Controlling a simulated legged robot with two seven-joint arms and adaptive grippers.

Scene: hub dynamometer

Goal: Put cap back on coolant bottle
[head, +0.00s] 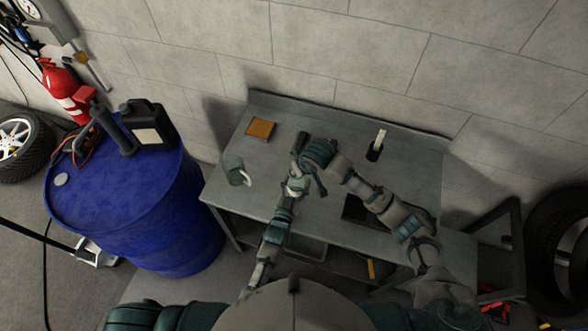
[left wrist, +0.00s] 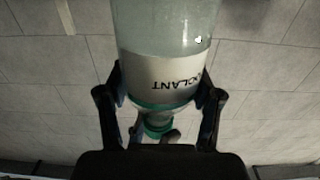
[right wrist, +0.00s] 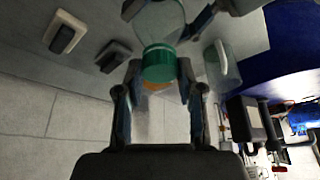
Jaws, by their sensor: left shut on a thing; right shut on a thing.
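The coolant bottle (left wrist: 165,45) is clear with a white label and shows in the left wrist view. My left gripper (left wrist: 160,95) is shut around its labelled body. A green cap (right wrist: 158,64) sits at the bottle's neck in the right wrist view, between the fingers of my right gripper (right wrist: 160,78), which is shut on it. The cap also shows beyond the bottle in the left wrist view (left wrist: 157,128). Cap and bottle look in line and touching; I cannot tell whether the cap is threaded on. In the head view both grippers meet above the bench and mostly hide the bottle.
The grey workbench (head: 325,118) stands against the block wall. On it are an orange-topped block (head: 261,129), a clear jug (head: 236,170), a black holder with a white item (head: 375,150) and a dark flat object (head: 358,211). A blue drum (head: 130,200) stands left.

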